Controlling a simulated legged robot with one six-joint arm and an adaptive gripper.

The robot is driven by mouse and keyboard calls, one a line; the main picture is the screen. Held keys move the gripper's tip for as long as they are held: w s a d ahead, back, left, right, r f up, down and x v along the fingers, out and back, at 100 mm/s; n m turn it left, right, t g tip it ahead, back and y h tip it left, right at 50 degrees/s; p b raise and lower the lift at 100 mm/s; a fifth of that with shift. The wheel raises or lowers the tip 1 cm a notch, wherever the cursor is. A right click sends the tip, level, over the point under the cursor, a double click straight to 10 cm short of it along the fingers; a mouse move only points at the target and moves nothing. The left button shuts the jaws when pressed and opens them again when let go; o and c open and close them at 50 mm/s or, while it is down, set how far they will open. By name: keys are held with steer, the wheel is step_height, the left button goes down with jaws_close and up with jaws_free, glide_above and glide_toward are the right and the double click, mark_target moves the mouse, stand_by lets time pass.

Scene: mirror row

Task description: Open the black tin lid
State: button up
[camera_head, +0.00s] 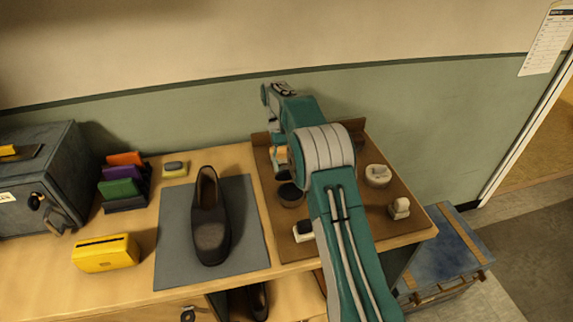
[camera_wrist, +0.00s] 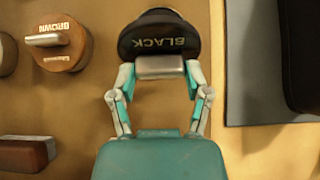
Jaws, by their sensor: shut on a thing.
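The black tin (camera_wrist: 150,42) is dark and round, with BLACK in pale letters on its lid. It is at the top of the wrist view. A pale metallic tab (camera_wrist: 165,68) stands at the lid's edge, and my gripper (camera_wrist: 160,76) is shut on it, one finger at each side. In the head view a dark round tin (camera_head: 290,195) sits on the brown board, just below my gripper (camera_head: 281,168), which is partly hidden by my arm. I cannot tell whether the lid is raised from the tin.
A tin marked BROWN (camera_wrist: 62,44) stands beside the black tin. A brown board (camera_head: 345,208) also holds brushes (camera_head: 399,208). A dark shoe (camera_head: 209,225) lies on a grey mat (camera_head: 175,250) to the left, with a yellow box (camera_head: 105,254) beyond it.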

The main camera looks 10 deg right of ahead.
steer(key=shift+f, duration=0.1)
steer(key=o, duration=1.3)
steer(key=shift+w+a, duration=0.1)
steer(key=shift+o, duration=0.2)
